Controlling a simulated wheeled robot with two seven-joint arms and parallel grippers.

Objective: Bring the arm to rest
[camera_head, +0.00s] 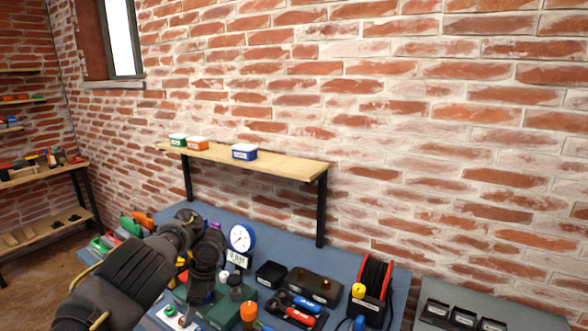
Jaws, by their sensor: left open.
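My left arm comes in from the lower left, bends at a joint above the blue-grey bench top (345,256), and points downward. My left gripper (197,301) is at the end of it, low over the crowded front of the bench. It is small and dark here, and its fingers are hard to make out among the items behind it. I see nothing held in it. My right gripper is not in view.
A wooden shelf (290,166) on black legs holds small boxes. Close to my left arm stand a round blue gauge (241,238), a dark green case (222,311) and a black tray (271,273). A red cable reel (373,284) stands further right. The brick wall is behind.

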